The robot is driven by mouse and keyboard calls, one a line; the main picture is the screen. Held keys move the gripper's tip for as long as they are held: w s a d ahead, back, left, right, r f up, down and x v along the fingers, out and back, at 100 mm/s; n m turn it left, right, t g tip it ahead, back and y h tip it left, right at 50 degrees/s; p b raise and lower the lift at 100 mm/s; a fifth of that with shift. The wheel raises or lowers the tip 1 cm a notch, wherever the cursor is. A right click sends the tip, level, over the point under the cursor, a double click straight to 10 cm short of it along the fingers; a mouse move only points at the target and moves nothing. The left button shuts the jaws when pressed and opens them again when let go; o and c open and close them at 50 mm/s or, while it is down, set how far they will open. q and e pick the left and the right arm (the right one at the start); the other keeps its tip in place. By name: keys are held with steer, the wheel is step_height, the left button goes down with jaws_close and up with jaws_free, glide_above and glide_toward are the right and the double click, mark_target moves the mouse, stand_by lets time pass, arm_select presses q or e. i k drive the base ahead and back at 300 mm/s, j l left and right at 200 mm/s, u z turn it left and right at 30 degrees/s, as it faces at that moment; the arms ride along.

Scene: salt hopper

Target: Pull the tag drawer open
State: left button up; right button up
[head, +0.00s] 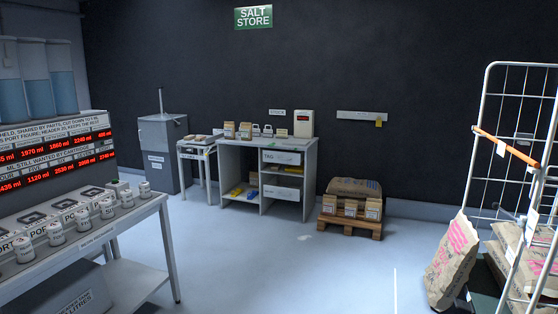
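A grey desk (312,150) stands against the back wall, some way off across the floor. Its right side holds two white drawer fronts, one above the other. The upper drawer (292,158) has a label that seems to read "TAG", so I take it as the tag drawer. It looks shut, though it is small at this distance. The lower drawer (290,194) also carries a label, too small to read. Neither of my grippers is in view.
A port bench (130,213) with several white canisters stands at the left. A grey cabinet (160,150) and small table (190,150) stand left of the desk. Right of it is a pallet (347,226) with sacks. A cage trolley (485,130) and leaning sack (452,262) are at right. The middle floor is clear.

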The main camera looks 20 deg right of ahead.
mark_target(277, 156)
steer(key=i+l+z, duration=0.35)
steer(key=i, duration=0.65)
steer(key=i+z, duration=0.35)
steer(key=i, duration=3.65)
steer(key=i+z, duration=0.1)
steer(key=i, duration=0.4)
steer(key=i+j+z, duration=0.1)
steer(key=i, duration=0.35)
steer(key=i+j+z, duration=0.15)
steer(key=i, duration=0.35)
steer(key=i+j+z, duration=0.25)
steer(key=i, duration=0.15)
